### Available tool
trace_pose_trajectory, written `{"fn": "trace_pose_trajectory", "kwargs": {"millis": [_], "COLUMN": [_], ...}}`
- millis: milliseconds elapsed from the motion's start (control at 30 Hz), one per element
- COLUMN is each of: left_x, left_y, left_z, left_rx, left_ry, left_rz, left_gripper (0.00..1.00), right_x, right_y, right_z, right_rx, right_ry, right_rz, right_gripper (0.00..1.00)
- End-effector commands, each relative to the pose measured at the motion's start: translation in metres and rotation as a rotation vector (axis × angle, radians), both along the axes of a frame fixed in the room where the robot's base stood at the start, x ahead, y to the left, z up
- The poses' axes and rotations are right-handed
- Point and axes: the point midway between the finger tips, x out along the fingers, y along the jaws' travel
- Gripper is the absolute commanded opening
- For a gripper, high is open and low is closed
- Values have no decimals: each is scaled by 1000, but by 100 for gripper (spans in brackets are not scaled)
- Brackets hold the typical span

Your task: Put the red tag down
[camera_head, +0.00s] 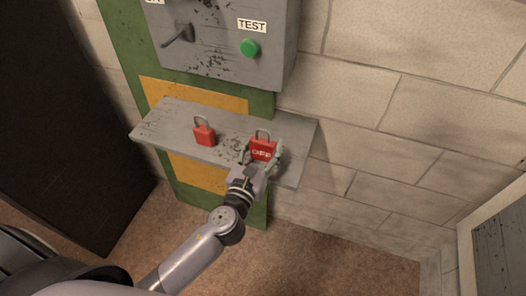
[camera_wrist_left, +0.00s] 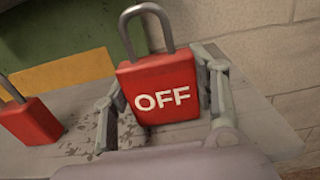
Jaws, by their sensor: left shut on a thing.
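The red tag (camera_head: 263,149) is shaped like a padlock, with a grey shackle and white lettering. In the left wrist view the red tag (camera_wrist_left: 160,92) reads OFF and stands upright, slightly tilted. My left gripper (camera_head: 261,156) is shut on it, one finger on each side. It is at the right part of a grey shelf (camera_head: 160,122). My right gripper is not in view.
A grey switch box (camera_head: 215,60) with a lever (camera_head: 180,36) and a green TEST button (camera_head: 249,48) hangs above the shelf. A block wall (camera_head: 400,100) is to the right. The shelf is bare between the two padlocks and at its left end.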

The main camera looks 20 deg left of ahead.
Motion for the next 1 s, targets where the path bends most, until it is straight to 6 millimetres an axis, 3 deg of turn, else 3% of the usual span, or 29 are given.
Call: {"fn": "trace_pose_trajectory", "kwargs": {"millis": [400,433,700,1000], "left_x": [0,0,0,0], "left_y": [0,0,0,0], "left_z": [-6,-6,-5,-5], "left_rx": [0,0,0,0], "left_ry": [-1,0,0,0], "left_rz": [0,0,0,0], "left_gripper": [26,55,73,74], "right_x": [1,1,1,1], "right_y": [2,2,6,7], "right_z": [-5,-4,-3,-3], "right_rx": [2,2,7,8], "right_ry": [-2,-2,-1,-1], "right_rz": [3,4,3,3], "right_gripper": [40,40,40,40]}}
